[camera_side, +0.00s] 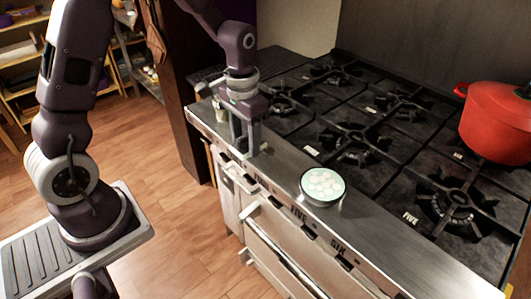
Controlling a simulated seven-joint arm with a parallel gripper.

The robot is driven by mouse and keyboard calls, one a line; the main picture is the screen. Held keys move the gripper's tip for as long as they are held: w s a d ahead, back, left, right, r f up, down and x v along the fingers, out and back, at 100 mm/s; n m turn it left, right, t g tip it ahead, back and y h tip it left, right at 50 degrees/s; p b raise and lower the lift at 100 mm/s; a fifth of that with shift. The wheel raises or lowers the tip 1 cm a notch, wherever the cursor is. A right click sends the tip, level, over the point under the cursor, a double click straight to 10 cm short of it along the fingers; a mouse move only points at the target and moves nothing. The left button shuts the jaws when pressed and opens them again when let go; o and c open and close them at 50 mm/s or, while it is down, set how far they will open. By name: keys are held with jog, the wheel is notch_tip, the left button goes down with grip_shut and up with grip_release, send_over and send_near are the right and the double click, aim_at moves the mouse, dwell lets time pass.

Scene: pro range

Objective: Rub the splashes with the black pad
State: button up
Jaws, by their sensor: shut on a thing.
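My gripper (247,147) points down at the steel front ledge (393,241) of the stove, near the ledge's far left end. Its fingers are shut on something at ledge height. The fingers hide most of it, and I cannot make out its shape; it may be the black pad. I cannot clearly pick out any splashes on the ledge at this size. Bright glare lies along the metal.
Black burner grates (355,141) fill the stovetop behind. A red pot (497,122) stands at the right. The ledge's near right part is clear.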

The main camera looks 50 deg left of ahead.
aim_at(270, 156)
jog(key=w+a+r, duration=0.5)
jog(key=shift+d+f, duration=0.2)
jog(key=shift+f, duration=3.15)
jog(key=shift+d+f, duration=0.4)
jog(key=shift+f, duration=0.4)
jog(key=shift+c, duration=0.7)
jog(key=shift+d, duration=3.4)
jog(key=shift+a+r, duration=0.1)
jog(key=shift+a, duration=3.8)
notch_tip(270, 156, up, 8)
jog(key=shift+d+r, duration=0.1)
